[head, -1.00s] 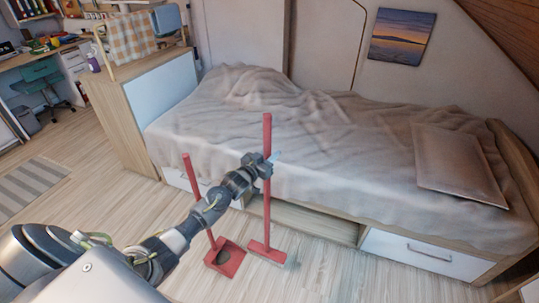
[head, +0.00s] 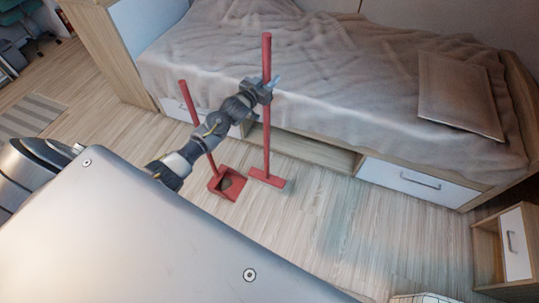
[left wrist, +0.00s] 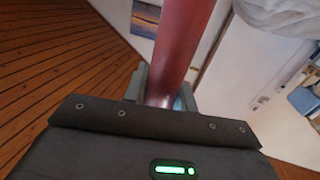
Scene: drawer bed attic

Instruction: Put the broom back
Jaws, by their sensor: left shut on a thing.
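The red broom (head: 267,130) stands nearly upright in front of the bed, with its flat head (head: 267,178) low at the floor; I cannot tell whether it touches. My left gripper (head: 263,90) is shut on the upper part of its handle. The left wrist view shows the red handle (left wrist: 181,40) between the fingers (left wrist: 160,90). A red dustpan (head: 228,184) with a tall handle (head: 188,103) stands just left of the broom head, partly behind my left arm. My right gripper is not in view.
The bed (head: 330,80) with a rumpled cover runs behind the broom, with drawers and an open gap below. A small cabinet with a white drawer (head: 515,243) stands at the right. The wooden floor between is clear. A striped rug (head: 32,116) lies at the left.

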